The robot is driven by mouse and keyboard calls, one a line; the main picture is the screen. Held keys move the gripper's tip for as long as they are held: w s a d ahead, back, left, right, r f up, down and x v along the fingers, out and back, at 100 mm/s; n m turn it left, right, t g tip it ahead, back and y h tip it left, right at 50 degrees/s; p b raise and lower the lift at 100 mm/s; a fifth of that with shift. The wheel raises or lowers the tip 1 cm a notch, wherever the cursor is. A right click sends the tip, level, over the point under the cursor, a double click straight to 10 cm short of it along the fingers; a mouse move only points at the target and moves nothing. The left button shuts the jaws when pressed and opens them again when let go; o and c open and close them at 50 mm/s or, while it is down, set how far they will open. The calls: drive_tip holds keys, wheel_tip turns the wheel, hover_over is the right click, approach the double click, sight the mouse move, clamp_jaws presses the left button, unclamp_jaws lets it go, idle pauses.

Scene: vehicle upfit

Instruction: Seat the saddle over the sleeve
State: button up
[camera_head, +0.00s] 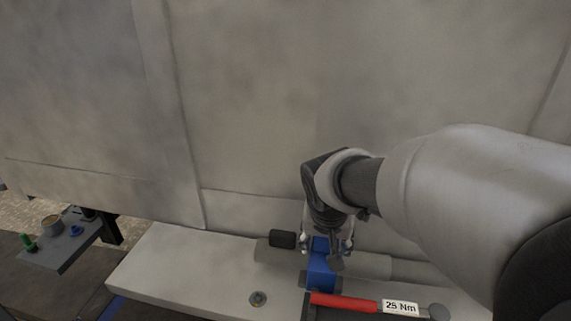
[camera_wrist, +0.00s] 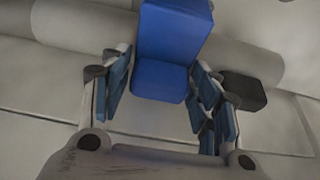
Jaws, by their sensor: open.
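The blue saddle (camera_head: 321,268) lies across a grey cylinder (camera_head: 372,265), which looks like the sleeve, on the pale ledge. In the wrist view the saddle (camera_wrist: 166,48) shows a bent shape with two blue faces. It hides the middle of the cylinder (camera_wrist: 85,28); I cannot tell whether it is fully seated. My gripper (camera_head: 326,244) is directly above the saddle. In the wrist view my gripper (camera_wrist: 161,88) is open, one finger on each side of the saddle's near end, with gaps visible on both sides.
A black block (camera_head: 283,239) sits at the cylinder's left end. A torque wrench with a red handle (camera_head: 343,301) and a "25 Nm" label lies in front. A side shelf (camera_head: 62,252) holds small parts. A large panel (camera_head: 330,80) rises behind.

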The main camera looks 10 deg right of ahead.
drive_tip(key=shift+r, duration=0.15)
drive_tip(key=shift+p+v, duration=0.9)
drive_tip(key=shift+v, duration=0.7)
drive_tip(key=shift+s, duration=0.1)
drive_tip(key=o, duration=0.6)
drive_tip(key=shift+c, duration=0.6)
drive_tip(key=c, duration=0.5)
